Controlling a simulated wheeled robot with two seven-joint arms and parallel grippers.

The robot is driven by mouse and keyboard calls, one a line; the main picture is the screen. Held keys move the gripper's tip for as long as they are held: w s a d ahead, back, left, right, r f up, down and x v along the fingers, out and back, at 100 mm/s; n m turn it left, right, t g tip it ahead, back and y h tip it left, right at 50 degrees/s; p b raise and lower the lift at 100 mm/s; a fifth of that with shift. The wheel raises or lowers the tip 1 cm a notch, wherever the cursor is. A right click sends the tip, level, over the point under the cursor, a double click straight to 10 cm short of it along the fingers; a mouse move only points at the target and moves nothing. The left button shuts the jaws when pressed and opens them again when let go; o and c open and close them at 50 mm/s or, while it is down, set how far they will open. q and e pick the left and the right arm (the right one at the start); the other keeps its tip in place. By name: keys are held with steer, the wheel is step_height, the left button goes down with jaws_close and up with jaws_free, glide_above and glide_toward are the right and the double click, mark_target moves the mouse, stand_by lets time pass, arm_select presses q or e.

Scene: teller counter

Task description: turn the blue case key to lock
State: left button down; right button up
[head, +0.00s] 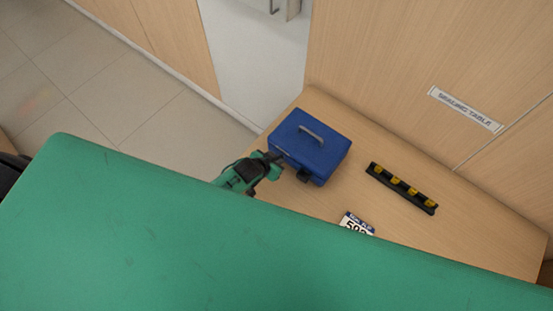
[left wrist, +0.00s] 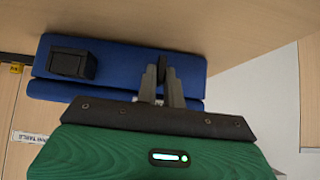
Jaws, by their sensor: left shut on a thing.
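The blue case (head: 310,147) stands on the wooden table with its lid shut and a grey handle on top. It also shows in the left wrist view (left wrist: 115,62), with a black block-like fitting (left wrist: 72,62) on the same face. My left gripper (head: 275,158) is at the case's front face, left of that fitting in the head view. In the left wrist view its two grey fingers (left wrist: 163,88) are shut on a small dark key (left wrist: 164,68) at the case face. The fingers hide most of the key, so its turn angle cannot be told. My right gripper is not in view.
A black strip with several yellow pieces (head: 402,187) lies right of the case. A white number plate (head: 356,224) lies in front, partly hidden by my green body. The table (head: 450,225) is bare at the right. A wall sign (head: 466,109) hangs behind.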

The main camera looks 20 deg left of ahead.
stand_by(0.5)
arm_select(q)
steer(key=c, duration=1.5)
jaws_free()
steer(key=shift+s+a+r, duration=0.2)
steer(key=shift+s+r, duration=0.2)
steer(key=shift+s, duration=0.1)
steer(key=shift+b+v, duration=1.6)
steer(key=shift+v, duration=4.6)
steer(key=shift+w+a, duration=0.1)
